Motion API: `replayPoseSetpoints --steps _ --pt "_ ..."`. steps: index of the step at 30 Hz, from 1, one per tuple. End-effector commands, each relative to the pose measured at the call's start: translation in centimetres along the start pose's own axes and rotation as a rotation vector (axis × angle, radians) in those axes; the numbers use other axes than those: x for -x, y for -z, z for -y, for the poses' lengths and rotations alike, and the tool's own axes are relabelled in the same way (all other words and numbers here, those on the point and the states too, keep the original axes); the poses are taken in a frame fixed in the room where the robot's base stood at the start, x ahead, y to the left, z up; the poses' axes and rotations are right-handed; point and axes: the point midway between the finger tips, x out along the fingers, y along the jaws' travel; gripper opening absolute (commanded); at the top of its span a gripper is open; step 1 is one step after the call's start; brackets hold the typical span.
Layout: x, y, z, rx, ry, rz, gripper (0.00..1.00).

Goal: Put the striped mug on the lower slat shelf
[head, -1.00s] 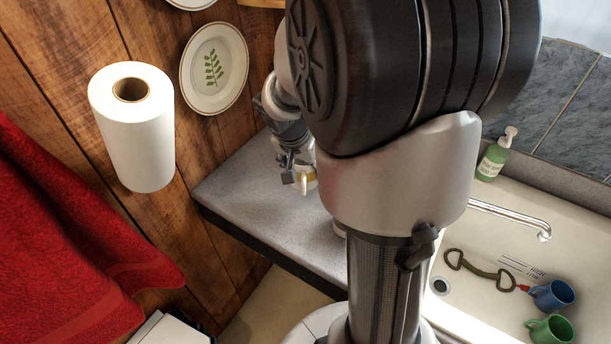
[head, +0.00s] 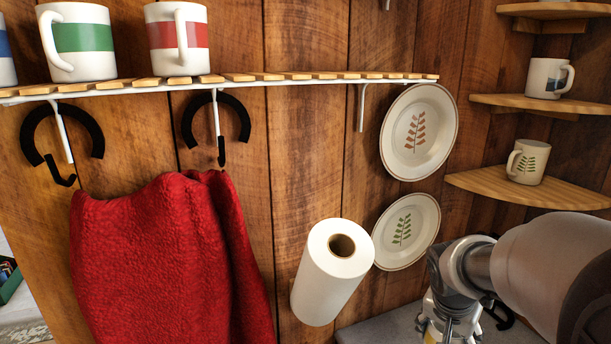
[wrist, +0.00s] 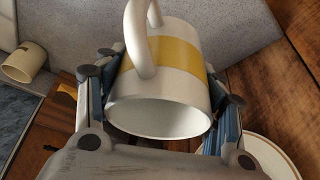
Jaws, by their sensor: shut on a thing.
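My gripper (wrist: 168,72) is shut on a white mug with a yellow band, the striped mug (wrist: 182,58). In the wrist view the mug lies between the two fingers, with its open mouth toward the camera and its handle at the upper left. In the head view my gripper (head: 447,328) is at the bottom edge, right of the paper towel roll, and the mug is mostly hidden or cut off. A slat shelf (head: 300,76) runs along the wood wall at the upper left. A bracket at the top edge hints at another shelf above it.
A green-banded mug (head: 84,40) and a red-banded mug (head: 178,38) stand on the slat shelf's left part; its right part is bare. Below hang a red towel (head: 175,260), a paper towel roll (head: 332,270) and two plates (head: 417,130). Corner shelves (head: 500,187) with mugs are right.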

Motion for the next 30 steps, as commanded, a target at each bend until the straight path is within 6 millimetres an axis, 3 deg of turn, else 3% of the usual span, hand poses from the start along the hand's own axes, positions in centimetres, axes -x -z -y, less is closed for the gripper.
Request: replayPoseSetpoints --steps 1,6,13,20,27,30 --pt "-0.8 -1.4 1.9 0.087 0.035 0.004 0.3" --pt "-2.8 -5.8 7.7 0.38 0.158 0.004 0.3" --pt "-4.1 -9.9 11.9 0.631 0.263 0.002 0.3" --pt "-4.8 -11.7 12.9 0.721 0.299 0.002 0.3" --pt "-7.9 -15.8 10.6 0.731 0.301 0.004 0.3" --pt "-8.3 -16.3 10.2 0.73 0.302 0.0 0.3"
